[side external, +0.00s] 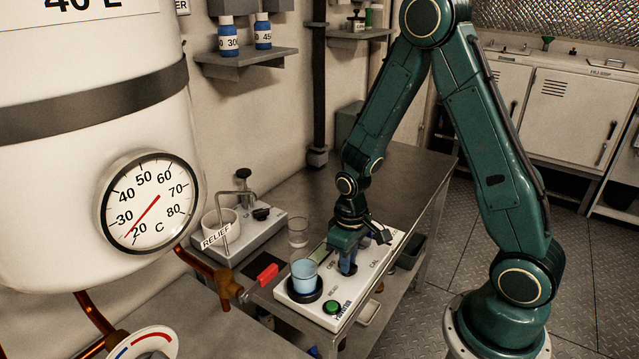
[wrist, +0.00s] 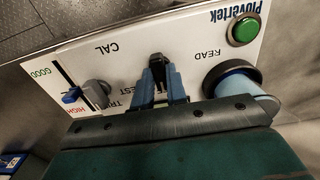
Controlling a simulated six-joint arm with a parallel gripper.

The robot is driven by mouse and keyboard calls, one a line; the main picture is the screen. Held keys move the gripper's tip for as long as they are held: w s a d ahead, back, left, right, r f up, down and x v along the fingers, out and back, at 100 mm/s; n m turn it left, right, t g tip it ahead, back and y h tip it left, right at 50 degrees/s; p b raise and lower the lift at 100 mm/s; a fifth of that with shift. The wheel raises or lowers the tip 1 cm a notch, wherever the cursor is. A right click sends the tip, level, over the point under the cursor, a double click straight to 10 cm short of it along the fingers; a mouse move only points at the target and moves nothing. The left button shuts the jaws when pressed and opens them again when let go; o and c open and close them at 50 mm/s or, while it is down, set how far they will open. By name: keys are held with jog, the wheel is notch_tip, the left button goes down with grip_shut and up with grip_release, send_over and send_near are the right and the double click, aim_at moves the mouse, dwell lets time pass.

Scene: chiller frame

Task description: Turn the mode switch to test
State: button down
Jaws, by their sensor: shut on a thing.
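The white instrument panel (wrist: 205,50) lies flat on the bench and also shows in the side view (side external: 318,310). It is marked CAL, READ and, partly hidden behind my fingers, a word ending in "EST". My gripper (wrist: 163,82) points down at the panel, its blue fingers shut on the black mode switch (wrist: 157,60). The fingers hide most of the switch, and I cannot tell which mark it points to. In the side view my gripper (side external: 347,262) stands over the panel's middle and covers the switch.
A blue cup (side external: 304,274) sits in a black ring on the panel, close to my gripper. A green button (wrist: 244,29), a grey knob (wrist: 97,92) and a blue slider (wrist: 72,96) are on the panel.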

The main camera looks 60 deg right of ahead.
jog(key=shift+m, duration=0.5)
jog(key=m, duration=1)
jog(key=shift+m, duration=0.3)
dwell(0.4)
jog(key=c, duration=1.4)
grip_release()
jog(key=shift+r, duration=0.15)
notch_tip(320, 180, up, 14)
jog(key=shift+f, duration=0.2)
